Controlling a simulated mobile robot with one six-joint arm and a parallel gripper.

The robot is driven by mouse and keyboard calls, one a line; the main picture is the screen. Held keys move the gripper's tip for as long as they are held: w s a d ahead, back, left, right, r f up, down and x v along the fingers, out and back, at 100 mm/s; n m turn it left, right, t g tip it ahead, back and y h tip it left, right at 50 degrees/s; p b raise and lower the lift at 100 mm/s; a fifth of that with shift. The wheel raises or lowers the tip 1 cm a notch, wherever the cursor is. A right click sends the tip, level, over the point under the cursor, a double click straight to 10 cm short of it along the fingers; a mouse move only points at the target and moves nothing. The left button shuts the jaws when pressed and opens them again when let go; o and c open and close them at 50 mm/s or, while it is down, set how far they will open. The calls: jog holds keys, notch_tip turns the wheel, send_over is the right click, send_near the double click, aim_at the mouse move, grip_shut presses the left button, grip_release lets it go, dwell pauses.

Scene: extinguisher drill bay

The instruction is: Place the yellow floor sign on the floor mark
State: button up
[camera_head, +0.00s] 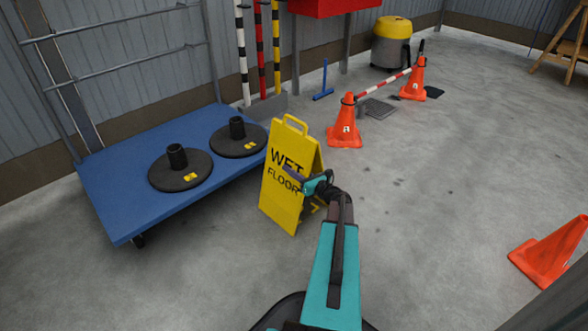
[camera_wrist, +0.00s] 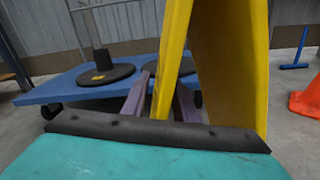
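The yellow floor sign (camera_head: 281,200) reads "WET FLOOR" and stands upright on the concrete, right of the blue platform. My gripper (camera_head: 305,180) reaches its right side, with one finger across its printed face. In the wrist view the sign (camera_wrist: 228,60) is very close, its two panels spreading downward. My gripper (camera_wrist: 160,95) is open around the nearer panel: one purple finger is left of it, the other right of it, between the panels. A gap shows between the left finger and the panel. I cannot make out a floor mark for certain.
The blue wheeled platform (camera_head: 125,205) holds two black discs with posts. Two orange cones (camera_head: 345,130) (camera_head: 413,82) carry a striped bar; dark flat pieces (camera_head: 378,109) lie nearby. A yellow-grey drum (camera_head: 391,45) stands behind. Floor between is clear.

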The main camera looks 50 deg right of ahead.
jog(key=shift+r, duration=0.1)
jog(key=shift+r, duration=0.15)
jog(key=shift+s, duration=0.35)
jog(key=s+p, duration=0.4)
jog(key=s, duration=0.7)
jog(key=shift+s+a, duration=0.15)
jog(key=shift+a, duration=0.3)
